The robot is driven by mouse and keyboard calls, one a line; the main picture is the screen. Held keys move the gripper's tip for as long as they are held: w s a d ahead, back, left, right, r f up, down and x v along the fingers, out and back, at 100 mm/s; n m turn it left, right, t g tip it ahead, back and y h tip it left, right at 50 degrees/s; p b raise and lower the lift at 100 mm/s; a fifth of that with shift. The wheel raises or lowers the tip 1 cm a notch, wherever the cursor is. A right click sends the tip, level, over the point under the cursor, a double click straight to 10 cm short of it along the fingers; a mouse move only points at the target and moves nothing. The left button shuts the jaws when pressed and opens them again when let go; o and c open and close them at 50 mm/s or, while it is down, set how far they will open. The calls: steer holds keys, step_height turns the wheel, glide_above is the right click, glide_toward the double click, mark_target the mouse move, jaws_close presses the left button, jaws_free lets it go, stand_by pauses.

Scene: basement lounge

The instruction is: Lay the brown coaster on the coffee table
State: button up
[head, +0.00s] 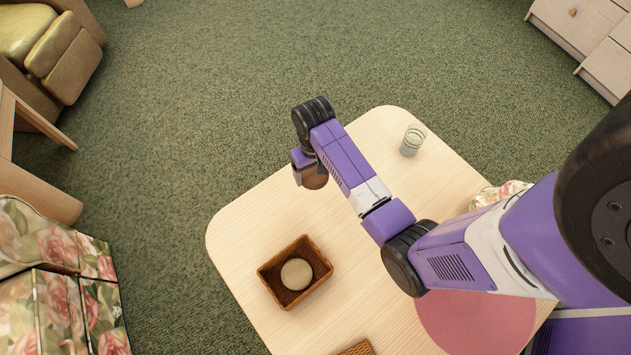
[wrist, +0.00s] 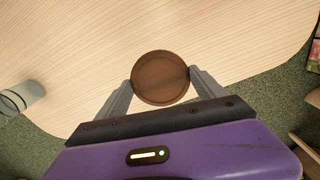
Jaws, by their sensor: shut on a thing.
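The brown coaster (wrist: 160,78) is a round dark wooden disc. My gripper (wrist: 160,82) is shut on it, with one grey finger at each side of its rim in the wrist view. In the head view the coaster (head: 315,178) shows partly below my gripper (head: 308,178), near the far left edge of the coffee table. The pale wood coffee table (head: 245,232) lies beneath; its bare top (wrist: 90,40) also shows in the wrist view. I cannot tell how high the coaster is above the table.
A wicker basket (head: 268,274) holding a round pale object (head: 297,274) stands on the table. A clear glass (head: 412,140) stands near the far right edge. A pink round mat (head: 470,322) lies at the front right, partly under my arm. The table's left part is bare.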

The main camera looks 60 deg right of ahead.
mark_target(314, 192)
step_height(314, 192, down, 10)
steer(key=shift+f+b, duration=0.2)
steer(key=shift+b, duration=1.05)
steer(key=shift+f, duration=0.2)
steer(key=o, duration=1.3)
steer(key=shift+r, duration=0.1)
